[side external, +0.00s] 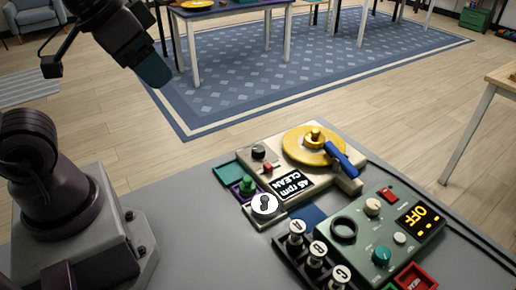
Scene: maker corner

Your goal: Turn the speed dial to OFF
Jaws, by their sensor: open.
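A cream turntable unit (352,183) with a yellow platter (308,151) and a blue arm stands on the grey bench. Its display (294,186) reads "45 rpm CLEAN", upside down in this view. A small black dial (258,152) sits at its left corner, near a red lever (267,167). This black dial looks like the speed dial, but no marks around it are readable. My gripper (150,68) hangs at the upper left, well apart from the unit, with a teal tip. It is open and holds nothing visible.
A grey-green box (354,251) with an "OFF" display (420,216) and several knobs stands at the right. Lettered round-topped pieces (317,250) stand in a black rack before it. A green-knobbed piece and a white-topped piece (264,204) stand left of the turntable. Bench left of these is clear.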

